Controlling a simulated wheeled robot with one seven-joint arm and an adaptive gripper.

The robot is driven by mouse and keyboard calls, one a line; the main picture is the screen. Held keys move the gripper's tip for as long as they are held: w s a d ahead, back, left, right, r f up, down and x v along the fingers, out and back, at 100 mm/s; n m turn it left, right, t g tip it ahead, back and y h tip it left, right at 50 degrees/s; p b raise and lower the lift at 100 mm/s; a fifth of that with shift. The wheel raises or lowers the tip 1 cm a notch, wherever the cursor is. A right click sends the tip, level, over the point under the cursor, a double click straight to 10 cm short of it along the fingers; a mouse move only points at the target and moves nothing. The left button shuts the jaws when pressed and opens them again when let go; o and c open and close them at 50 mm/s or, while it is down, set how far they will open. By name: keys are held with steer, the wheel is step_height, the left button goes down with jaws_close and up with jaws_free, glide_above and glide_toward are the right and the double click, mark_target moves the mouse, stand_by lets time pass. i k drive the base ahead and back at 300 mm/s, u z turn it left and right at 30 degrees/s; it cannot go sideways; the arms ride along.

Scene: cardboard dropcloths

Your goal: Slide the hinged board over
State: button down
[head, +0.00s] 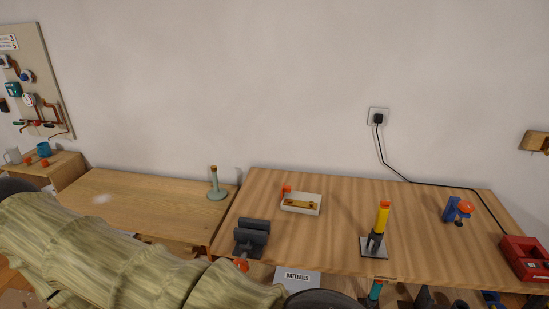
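A beige board (48,75) stands upright against the wall at the far left of the head view, cut off by the left edge. It carries a white label, several small fittings and reddish-brown pipes. I see no hinge on it, and I cannot tell whether it is the hinged board. My arm, in a wrinkled olive-beige sleeve, crosses the lower left, well below the board. My gripper's fingers are not in view, so its state and hold do not show.
A wooden workbench (340,235) holds a grey double-roller block (251,237), a small box (301,203), a yellow-handled tool on a stand (381,221), a blue clamp (456,209) and a red box (524,256). A lower table (140,205) at left is mostly clear. A black cable runs from the wall socket (378,117).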

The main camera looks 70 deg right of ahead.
mark_target(300, 204)
steer(key=z, duration=0.05)
steer(key=i, duration=2.2)
steer(key=z, duration=3.35)
